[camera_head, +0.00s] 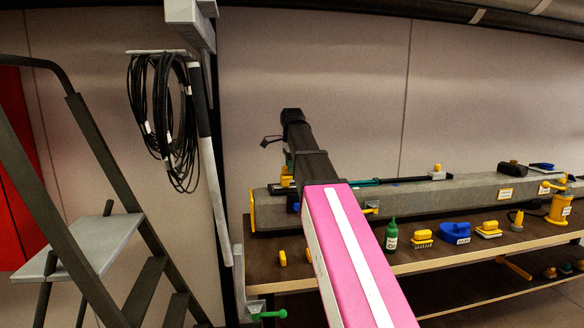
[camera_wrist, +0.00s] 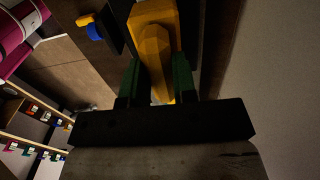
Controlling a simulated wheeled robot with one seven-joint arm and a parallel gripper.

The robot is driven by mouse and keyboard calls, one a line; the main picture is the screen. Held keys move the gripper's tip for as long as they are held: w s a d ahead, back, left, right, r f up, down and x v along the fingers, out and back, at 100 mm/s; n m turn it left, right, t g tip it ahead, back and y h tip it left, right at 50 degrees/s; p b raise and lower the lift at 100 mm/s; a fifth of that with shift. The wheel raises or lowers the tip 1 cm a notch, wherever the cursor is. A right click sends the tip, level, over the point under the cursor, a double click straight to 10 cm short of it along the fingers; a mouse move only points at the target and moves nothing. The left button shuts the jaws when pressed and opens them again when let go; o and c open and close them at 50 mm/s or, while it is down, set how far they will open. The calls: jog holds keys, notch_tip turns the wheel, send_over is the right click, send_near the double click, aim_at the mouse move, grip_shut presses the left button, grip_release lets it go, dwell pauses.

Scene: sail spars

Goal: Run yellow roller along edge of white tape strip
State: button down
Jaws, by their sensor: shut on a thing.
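My gripper (camera_wrist: 157,74) is shut on a yellow, faceted tool, which looks like the yellow roller (camera_wrist: 155,42), held between its green fingers. In the head view my own arm mostly hides the gripper, and a bit of yellow (camera_head: 286,181) shows beside the arm's far end. A long grey spar (camera_head: 430,195) lies along the bench behind. I cannot make out the white tape strip on it, nor whether the roller touches anything.
The dark bench (camera_head: 355,262) holds a green bottle (camera_head: 391,236), a blue container (camera_head: 454,233), several yellow items and a yellow pot (camera_head: 559,209) along its front. A stepladder (camera_head: 100,235) stands at left. Black cable (camera_head: 163,120) hangs on the wall.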

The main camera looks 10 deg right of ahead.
aim_at(283, 167)
jog(key=shift+a, duration=1.7)
jog(key=shift+a, duration=1.6)
jog(key=shift+a, duration=0.1)
jog(key=shift+a, duration=1.65)
jog(key=shift+d, duration=0.15)
jog(key=shift+d, duration=1.6)
